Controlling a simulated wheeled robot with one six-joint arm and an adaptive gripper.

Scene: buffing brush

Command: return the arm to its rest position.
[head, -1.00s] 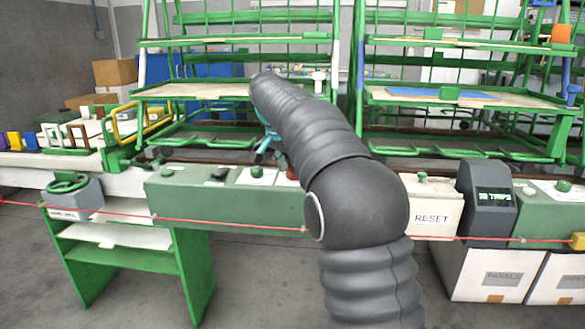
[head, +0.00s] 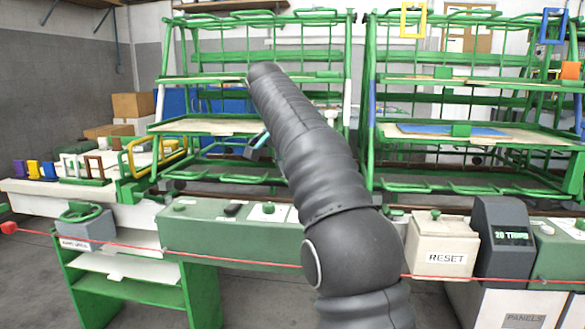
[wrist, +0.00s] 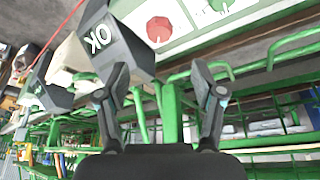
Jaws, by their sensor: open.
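My arm rises through the middle of the head view and bends toward the left rack (head: 215,125). My gripper is mostly hidden behind the arm in the head view; a small dark and teal part of it (head: 255,145) shows at the arm's left side. In the wrist view my gripper (wrist: 160,72) has its two fingers spread wide apart, with nothing held between them. Beyond the fingers are a red button (wrist: 159,29) on a white panel and a dark box marked OK (wrist: 105,38).
A green console (head: 225,238) and a RESET box (head: 440,240) stand behind a red rope (head: 270,264). A dark display unit (head: 503,238) stands right of RESET. A green handwheel (head: 80,211) is at left. A second green rack (head: 470,155) stands at right.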

